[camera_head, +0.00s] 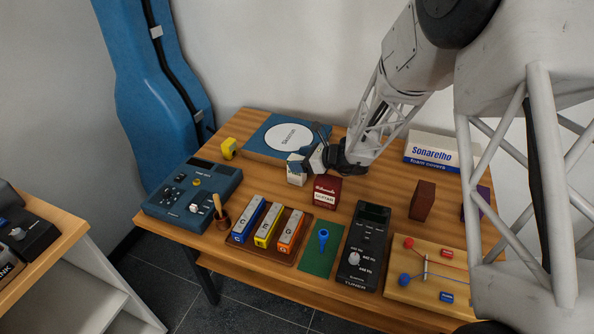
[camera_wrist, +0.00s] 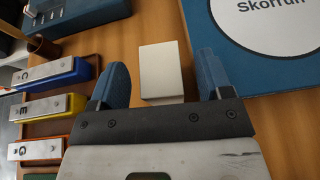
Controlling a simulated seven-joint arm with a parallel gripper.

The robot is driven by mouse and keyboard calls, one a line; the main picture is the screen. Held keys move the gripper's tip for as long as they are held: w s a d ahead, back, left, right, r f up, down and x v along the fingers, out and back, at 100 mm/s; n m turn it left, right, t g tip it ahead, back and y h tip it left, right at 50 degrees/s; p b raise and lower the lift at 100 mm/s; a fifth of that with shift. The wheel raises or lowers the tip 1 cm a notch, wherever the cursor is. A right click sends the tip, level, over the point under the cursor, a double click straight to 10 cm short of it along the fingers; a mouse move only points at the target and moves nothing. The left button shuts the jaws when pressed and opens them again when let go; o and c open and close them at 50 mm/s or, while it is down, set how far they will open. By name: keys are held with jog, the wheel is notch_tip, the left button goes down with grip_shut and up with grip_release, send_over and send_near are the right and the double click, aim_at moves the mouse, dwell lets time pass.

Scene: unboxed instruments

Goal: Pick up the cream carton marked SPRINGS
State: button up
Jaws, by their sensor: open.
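A small cream carton (camera_head: 296,178) stands on the wooden table, just in front of the blue pad with the white disc. Marks on its front are too small to read. My gripper (camera_head: 309,148) is open, close to the carton and partly covering it in the head view. In the wrist view the carton (camera_wrist: 161,72) shows a plain cream face, between and slightly beyond the two blue fingers of my gripper (camera_wrist: 161,68). A gap shows on each side; I cannot tell how far apart they are in height.
A dark red carton (camera_head: 327,191) stands close to the right of the cream one. The blue pad (camera_head: 256,143) lies behind. Coloured bars on a tray (camera_head: 268,250), a black tuner (camera_head: 362,250) and a brown block (camera_head: 422,200) stand nearby.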

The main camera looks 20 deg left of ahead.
jog(key=shift+a+f, duration=0.25)
jog(key=shift+a, duration=0.4)
jog(key=c, duration=1)
jog(key=shift+r, duration=0.15)
jog(key=shift+r, duration=4.9)
